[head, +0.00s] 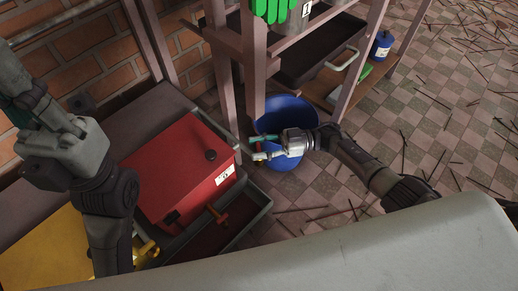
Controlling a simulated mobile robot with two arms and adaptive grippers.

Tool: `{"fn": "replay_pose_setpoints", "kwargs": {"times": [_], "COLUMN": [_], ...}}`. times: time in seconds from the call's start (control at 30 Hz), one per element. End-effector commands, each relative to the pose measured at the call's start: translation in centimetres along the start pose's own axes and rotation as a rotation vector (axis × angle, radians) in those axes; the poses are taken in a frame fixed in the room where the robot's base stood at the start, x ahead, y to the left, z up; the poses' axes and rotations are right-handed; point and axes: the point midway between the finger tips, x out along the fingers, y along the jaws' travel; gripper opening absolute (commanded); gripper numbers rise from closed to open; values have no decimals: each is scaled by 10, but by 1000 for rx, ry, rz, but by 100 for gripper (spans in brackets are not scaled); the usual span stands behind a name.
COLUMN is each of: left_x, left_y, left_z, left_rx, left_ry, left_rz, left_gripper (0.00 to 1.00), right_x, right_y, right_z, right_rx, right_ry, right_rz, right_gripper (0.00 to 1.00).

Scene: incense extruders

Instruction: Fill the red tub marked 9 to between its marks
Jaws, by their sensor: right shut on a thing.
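A red box-shaped machine or tub (182,166) stands left of centre, with a dark knob on top. A white label (224,174) on its side bears a dark figure too small to read surely. A dark tray (262,200) lies along its front, with a reddish bottom.
A shelf rack (254,60) stands behind the bucket, holding a dark tray (318,52), a green glove-like thing (270,8) and a blue container (381,46). A yellow thing (45,250) is lower left. Thin sticks litter the tiled floor at right.

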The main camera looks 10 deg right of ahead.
Motion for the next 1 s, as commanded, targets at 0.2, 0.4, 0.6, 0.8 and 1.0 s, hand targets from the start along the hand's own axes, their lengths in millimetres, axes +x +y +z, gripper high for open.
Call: {"fn": "replay_pose_setpoints", "kwargs": {"times": [0.2, 0.4, 0.6, 0.8, 1.0], "left_x": [2, 2, 2, 2, 2], "left_y": [0, 0, 0, 0, 0], "left_z": [0, 0, 0, 0, -1], "left_rx": [1, 1, 1, 1, 2], "left_ry": [10, 10, 10, 10, 9], "left_rz": [4, 4, 4, 4, 1], "left_gripper": [0, 0, 0, 0, 0], "right_x": [0, 0, 0, 1, -1], "right_y": [1, 0, 0, 0, 0], "right_z": [0, 0, 0, 0, 0], "right_rx": [0, 0, 0, 0, 0], "right_ry": [-1, 0, 0, 0, 0], "right_rz": [-19, -20, -20, -20, -20], "right_gripper": [8, 8, 56, 69, 69]}}
